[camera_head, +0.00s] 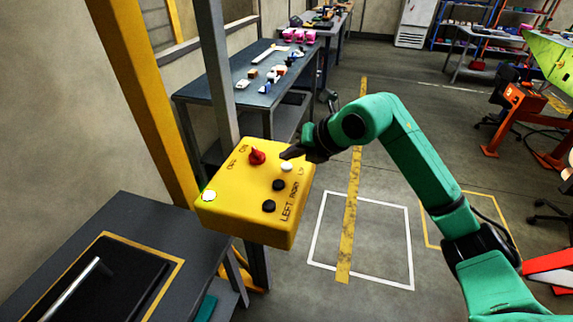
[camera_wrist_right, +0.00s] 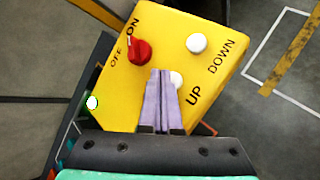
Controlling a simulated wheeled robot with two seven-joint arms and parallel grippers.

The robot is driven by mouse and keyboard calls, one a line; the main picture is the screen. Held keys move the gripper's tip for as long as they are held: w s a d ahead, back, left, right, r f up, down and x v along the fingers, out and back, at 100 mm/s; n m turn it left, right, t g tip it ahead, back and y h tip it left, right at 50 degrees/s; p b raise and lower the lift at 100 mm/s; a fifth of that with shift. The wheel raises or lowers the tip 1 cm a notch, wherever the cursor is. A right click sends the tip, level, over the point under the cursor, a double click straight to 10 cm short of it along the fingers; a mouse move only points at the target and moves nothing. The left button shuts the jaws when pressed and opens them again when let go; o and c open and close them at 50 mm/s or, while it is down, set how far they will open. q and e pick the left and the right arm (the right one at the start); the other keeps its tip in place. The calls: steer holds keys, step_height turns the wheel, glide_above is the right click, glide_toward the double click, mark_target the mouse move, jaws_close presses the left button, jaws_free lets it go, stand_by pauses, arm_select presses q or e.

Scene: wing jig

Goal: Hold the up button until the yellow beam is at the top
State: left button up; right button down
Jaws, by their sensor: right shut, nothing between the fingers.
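The yellow control box (camera_head: 245,222) stands on a grey post; it also fills much of the right wrist view (camera_wrist_right: 222,84). The white UP button (camera_head: 286,166) shows in the right wrist view (camera_wrist_right: 177,80), partly covered by my fingers. The white DOWN button (camera_wrist_right: 196,43) lies beyond it; in the head view my gripper hides it. My right gripper (camera_head: 284,156) is shut and empty, its tips over the box at the UP button's edge (camera_wrist_right: 160,72). I cannot tell whether they touch it. My left gripper is out of view. I cannot make out the jig's yellow beam.
The box also has a red OFF/ON knob (camera_head: 257,158), two black buttons (camera_head: 279,185) (camera_head: 269,206) and a lit green lamp (camera_head: 208,196). A grey table (camera_head: 120,212) stands at the lower left. A workbench (camera_head: 238,92) with parts is behind. Floor right of the box is open.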

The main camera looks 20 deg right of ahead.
stand_by(0.3)
steer(key=shift+f+b, duration=0.4)
steer(key=shift+f+b, duration=0.4)
steer(key=shift+f, duration=0.1)
stand_by(0.5)
steer(key=shift+r, duration=0.15)
stand_by(5.3)
steer(key=shift+r+p, duration=0.7)
steer(key=shift+r, duration=0.05)
